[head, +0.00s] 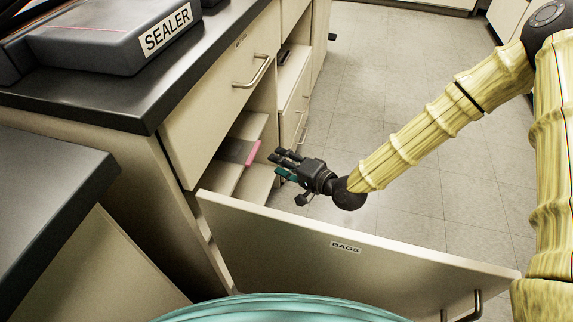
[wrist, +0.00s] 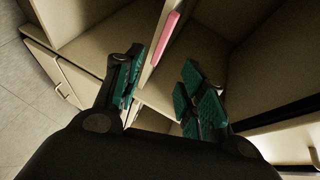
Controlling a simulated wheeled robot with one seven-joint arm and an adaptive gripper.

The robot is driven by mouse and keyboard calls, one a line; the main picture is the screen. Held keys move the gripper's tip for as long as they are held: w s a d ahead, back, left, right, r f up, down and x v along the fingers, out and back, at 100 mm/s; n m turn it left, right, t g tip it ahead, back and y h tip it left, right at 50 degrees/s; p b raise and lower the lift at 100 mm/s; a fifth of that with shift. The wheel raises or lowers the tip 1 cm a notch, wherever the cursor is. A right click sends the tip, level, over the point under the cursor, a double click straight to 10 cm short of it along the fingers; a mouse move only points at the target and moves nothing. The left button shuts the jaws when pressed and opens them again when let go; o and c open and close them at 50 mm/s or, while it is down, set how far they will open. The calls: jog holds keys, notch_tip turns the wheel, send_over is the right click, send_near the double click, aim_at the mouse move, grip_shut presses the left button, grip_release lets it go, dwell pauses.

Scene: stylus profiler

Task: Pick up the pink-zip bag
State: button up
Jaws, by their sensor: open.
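The pink-zip bag (head: 240,151) lies on a shelf inside the open cabinet in the head view, a dark grey flat bag with its pink zip edge toward the front. In the wrist view the pink zip (wrist: 165,38) shows ahead of the fingers, nearer the left finger; the rest of the bag is hard to make out there. My gripper (head: 281,164) is open and empty at the cabinet's opening, just right of the bag and apart from it in the head view. Its teal-padded fingers (wrist: 162,92) frame the shelf front in the wrist view.
The cabinet door labelled BAGS (head: 345,247) stands open below my gripper. A drawer front with a handle (head: 252,72) is above the shelf. A sealer (head: 120,38) sits on the dark counter. Tiled floor (head: 400,170) is clear to the right.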

aim_at(257, 151)
jog(key=b+x, duration=0.2)
jog(key=x, duration=0.7)
jog(key=shift+w+a+f+b, duration=0.15)
jog(key=shift+a+b, duration=0.1)
jog(key=shift+b, duration=0.15)
grip_shut()
